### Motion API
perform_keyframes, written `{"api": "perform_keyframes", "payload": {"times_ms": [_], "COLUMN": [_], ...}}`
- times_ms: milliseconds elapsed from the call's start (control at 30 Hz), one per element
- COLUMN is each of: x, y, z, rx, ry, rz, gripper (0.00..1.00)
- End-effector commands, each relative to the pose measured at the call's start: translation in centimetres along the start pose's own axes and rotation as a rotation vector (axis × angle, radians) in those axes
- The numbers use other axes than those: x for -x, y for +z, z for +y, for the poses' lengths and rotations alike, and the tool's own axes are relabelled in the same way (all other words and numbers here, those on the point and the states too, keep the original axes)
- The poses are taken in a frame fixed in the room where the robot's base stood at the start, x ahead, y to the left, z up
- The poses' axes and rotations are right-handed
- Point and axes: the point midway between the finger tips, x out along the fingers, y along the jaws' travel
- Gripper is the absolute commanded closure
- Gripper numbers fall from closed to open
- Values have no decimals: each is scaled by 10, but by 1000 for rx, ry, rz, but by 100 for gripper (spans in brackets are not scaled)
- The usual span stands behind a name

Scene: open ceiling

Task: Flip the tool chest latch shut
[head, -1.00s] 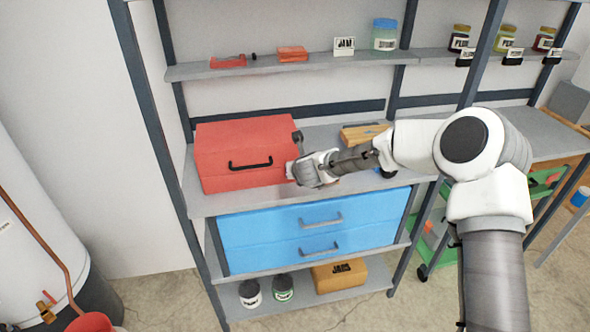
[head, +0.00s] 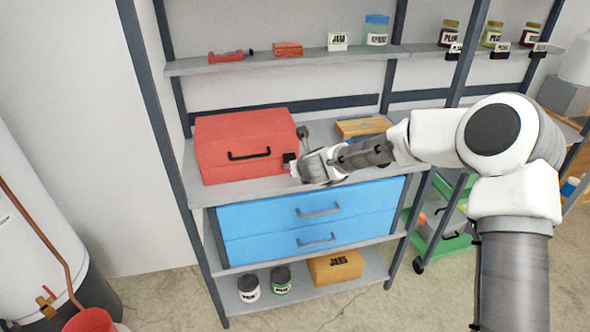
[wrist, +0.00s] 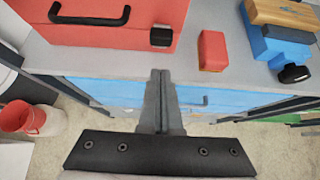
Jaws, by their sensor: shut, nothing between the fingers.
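The red tool chest (head: 222,162) sits with its lid down on the grey shelf top, with a black handle (head: 249,155) on its front. The small black latch (head: 289,157) is at the right end of the front face. It also shows in the wrist view (wrist: 161,37), lying close to the front; I cannot tell whether it is fully fastened. My gripper (head: 294,170) is shut and empty, just in front of and below the latch. In the wrist view the closed fingertips (wrist: 160,72) point toward the chest, with a visible gap to the latch.
A loose red block (wrist: 212,50) lies on the shelf top right of the chest. A blue item (wrist: 272,45) and a wooden-topped piece (wrist: 283,14) are farther right. Blue drawers (head: 310,220) are below; an upper shelf (head: 290,60) holds jars.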

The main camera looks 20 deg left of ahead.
Motion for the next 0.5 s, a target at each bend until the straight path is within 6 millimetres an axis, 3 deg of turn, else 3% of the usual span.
{"api": "perform_keyframes", "payload": {"times_ms": [200, 500], "x": [39, 65], "y": [-1, -1], "z": [-1, 0], "rx": [1, 0], "ry": [-2, -1], "rz": [-1, 0], "gripper": [100, 100]}}
